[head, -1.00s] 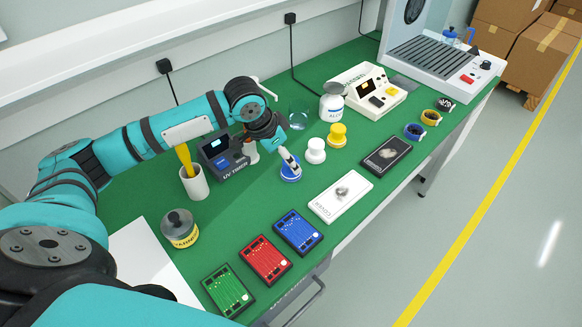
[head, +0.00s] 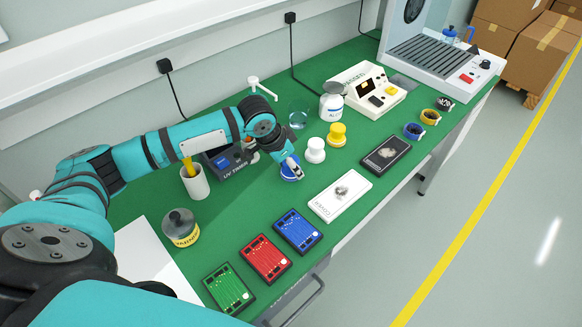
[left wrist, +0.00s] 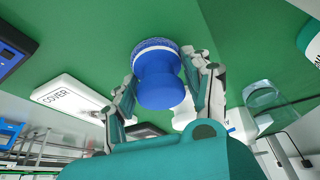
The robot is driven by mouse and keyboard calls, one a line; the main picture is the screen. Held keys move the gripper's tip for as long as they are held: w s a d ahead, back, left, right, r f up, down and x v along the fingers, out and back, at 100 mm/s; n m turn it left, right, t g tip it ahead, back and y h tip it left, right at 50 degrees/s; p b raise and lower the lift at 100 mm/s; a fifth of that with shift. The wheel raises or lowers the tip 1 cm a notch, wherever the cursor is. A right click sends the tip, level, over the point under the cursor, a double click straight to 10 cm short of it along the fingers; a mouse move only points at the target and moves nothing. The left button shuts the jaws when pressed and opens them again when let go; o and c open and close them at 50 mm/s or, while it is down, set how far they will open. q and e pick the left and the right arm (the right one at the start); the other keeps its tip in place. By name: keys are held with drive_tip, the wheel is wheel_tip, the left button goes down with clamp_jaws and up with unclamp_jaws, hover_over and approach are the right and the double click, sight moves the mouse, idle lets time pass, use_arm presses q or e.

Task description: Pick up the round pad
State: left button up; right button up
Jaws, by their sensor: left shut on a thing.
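The blue round pad (head: 287,174) has a mushroom shape and is partly hidden by my left gripper (head: 291,162) in the head view. In the left wrist view the same blue pad (left wrist: 160,85) sits between the two fingers of my left gripper (left wrist: 163,88), which is shut on it. Its wide textured rim faces away from the palm. Whether it touches the green bench top I cannot tell. A white pad (head: 315,151) and a yellow pad (head: 337,135) of like shape stand beside it to the right. My right gripper is not in view.
A white COVER box (head: 340,196) and a black box (head: 386,155) lie at the front edge, with blue (head: 298,231), red (head: 265,259) and green (head: 229,288) boards nearby. The UV timer (head: 226,160), glass beaker (head: 298,116) and white bottle (head: 332,104) stand behind.

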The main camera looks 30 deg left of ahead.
sight(294, 159)
use_arm(q)
drive_tip(key=shift+c, duration=0.7)
drive_tip(key=shift+r, duration=0.1)
drive_tip(key=shift+r, duration=0.55)
wheel_tip(294, 159, up, 2)
drive_tip(key=shift+r+b, duration=0.1)
drive_tip(key=shift+b, duration=0.25)
drive_tip(key=s+d, duration=0.1)
drive_tip(key=s, duration=0.4)
drive_tip(key=s+d+r+b, duration=0.1)
drive_tip(key=s, duration=0.4)
drive_tip(key=s+d+b, duration=0.1)
drive_tip(key=s, duration=0.4)
drive_tip(key=shift+s+d+r, duration=0.3)
drive_tip(key=shift+d, duration=0.05)
